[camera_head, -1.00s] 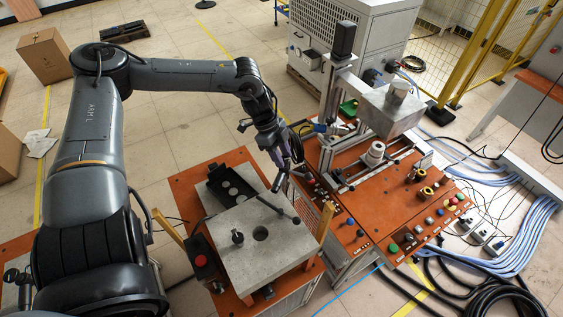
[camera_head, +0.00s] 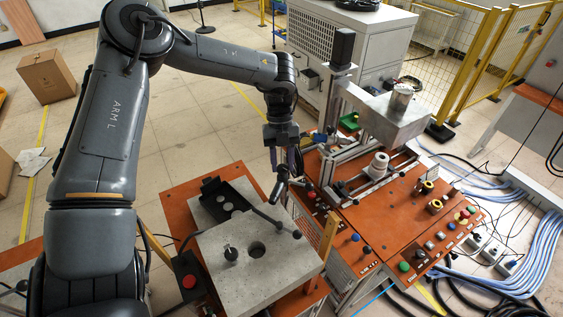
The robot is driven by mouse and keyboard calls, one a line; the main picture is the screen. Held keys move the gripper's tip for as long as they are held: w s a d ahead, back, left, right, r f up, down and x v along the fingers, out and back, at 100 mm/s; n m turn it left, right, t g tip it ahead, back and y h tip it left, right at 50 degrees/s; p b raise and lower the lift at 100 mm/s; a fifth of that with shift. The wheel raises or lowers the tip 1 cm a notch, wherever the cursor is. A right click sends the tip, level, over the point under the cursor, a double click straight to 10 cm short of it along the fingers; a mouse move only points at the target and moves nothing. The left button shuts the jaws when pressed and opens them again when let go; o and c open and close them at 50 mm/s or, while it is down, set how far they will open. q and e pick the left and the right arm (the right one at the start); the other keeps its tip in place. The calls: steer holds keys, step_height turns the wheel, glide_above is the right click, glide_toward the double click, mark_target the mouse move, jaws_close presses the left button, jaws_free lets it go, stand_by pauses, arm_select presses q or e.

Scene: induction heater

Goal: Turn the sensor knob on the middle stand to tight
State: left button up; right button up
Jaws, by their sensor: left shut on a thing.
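The middle stand appears to be the orange-topped table with a thick grey block (camera_head: 285,262) on it. A thin dark rod with a knobbed end (camera_head: 297,234) crosses above the block's right part. A dark upright knob (camera_head: 231,254) sits on the block, left of a round hole. My left gripper (camera_head: 280,180) points down beyond the block's far right corner, with its fingers closed around a small dark piece (camera_head: 277,190). The fingers partly hide that piece, and I cannot tell for certain that it is the sensor knob. My right gripper is out of view.
A black tray (camera_head: 211,190) with round discs lies at the block's far left. A red button box (camera_head: 188,280) stands at the near left. Yellowish posts (camera_head: 328,236) flank the block. An orange control bench (camera_head: 400,222) with a metal frame stands close on the right.

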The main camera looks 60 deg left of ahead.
arm_select(q)
steer(key=m+g+y, duration=0.1)
steer(key=m, duration=0.3)
steer(key=shift+w+p, duration=0.1)
steer(key=shift+p, duration=0.25)
stand_by(0.4)
steer(key=o, duration=1)
steer(key=shift+o, duration=0.2)
steer(key=shift+r+g, duration=0.1)
steer(key=shift+g, duration=0.2)
steer(key=p+v, duration=0.2)
steer(key=v, duration=0.8)
steer(key=shift+r, duration=0.3)
